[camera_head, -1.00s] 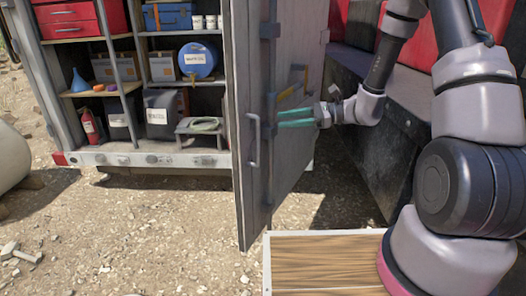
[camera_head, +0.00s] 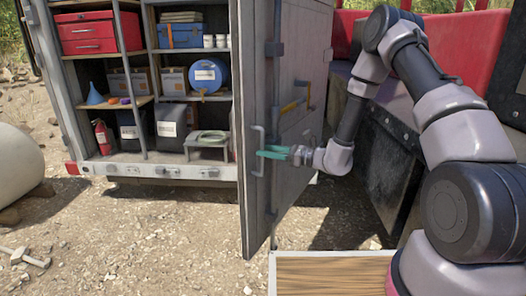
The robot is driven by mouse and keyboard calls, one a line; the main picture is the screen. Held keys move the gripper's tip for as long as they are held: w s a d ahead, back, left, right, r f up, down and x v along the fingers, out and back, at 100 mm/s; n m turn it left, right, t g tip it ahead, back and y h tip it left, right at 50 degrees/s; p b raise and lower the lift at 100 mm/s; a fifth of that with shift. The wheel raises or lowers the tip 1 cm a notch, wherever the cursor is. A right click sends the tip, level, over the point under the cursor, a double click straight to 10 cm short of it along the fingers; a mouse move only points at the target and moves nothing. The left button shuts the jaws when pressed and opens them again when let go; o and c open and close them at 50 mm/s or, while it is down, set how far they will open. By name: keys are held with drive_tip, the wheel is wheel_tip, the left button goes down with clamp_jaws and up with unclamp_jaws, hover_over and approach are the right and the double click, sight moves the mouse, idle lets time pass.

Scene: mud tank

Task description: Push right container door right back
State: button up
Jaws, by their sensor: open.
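The right container door (camera_head: 297,70) is a tall grey panel standing open, swung out from the container toward me. A bent bar handle (camera_head: 257,160) is on its narrow near side. My gripper (camera_head: 261,154), with teal fingers, is at the door's right-hand face, close to its near edge and at about handle height. The fingers point left and are apart, with nothing seen between them. I cannot tell whether they touch the door.
The container's shelves (camera_head: 150,97) hold red drawers (camera_head: 86,42), a blue drum (camera_head: 205,74) and a fire extinguisher (camera_head: 103,137). A dark-sided red structure (camera_head: 375,140) stands right of the door. Gravel ground (camera_head: 150,225) is open in front.

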drive_tip(key=shift+x, duration=0.9)
clamp_jaws()
idle(0.8)
